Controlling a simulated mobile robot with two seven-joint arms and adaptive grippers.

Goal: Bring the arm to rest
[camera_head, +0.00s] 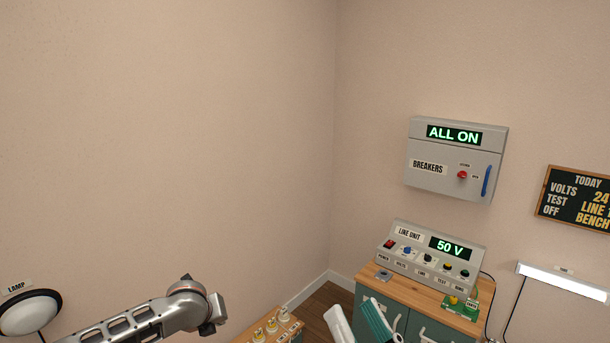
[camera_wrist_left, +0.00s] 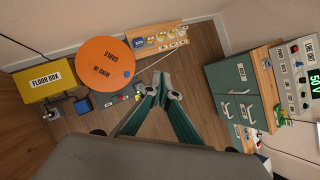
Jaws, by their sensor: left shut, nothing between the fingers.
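My left arm (camera_head: 140,318) comes in low from the left in the head view, a silver link ending in a rounded joint. In the left wrist view my left gripper (camera_wrist_left: 160,88) has teal fingers with grey tips drawn together, with nothing held, above the wooden floor.
A teal cabinet (camera_head: 420,326) carries the line unit (camera_head: 432,256). The breaker box (camera_head: 452,160) hangs above, reading ALL ON. A lamp (camera_head: 30,313) is at left.

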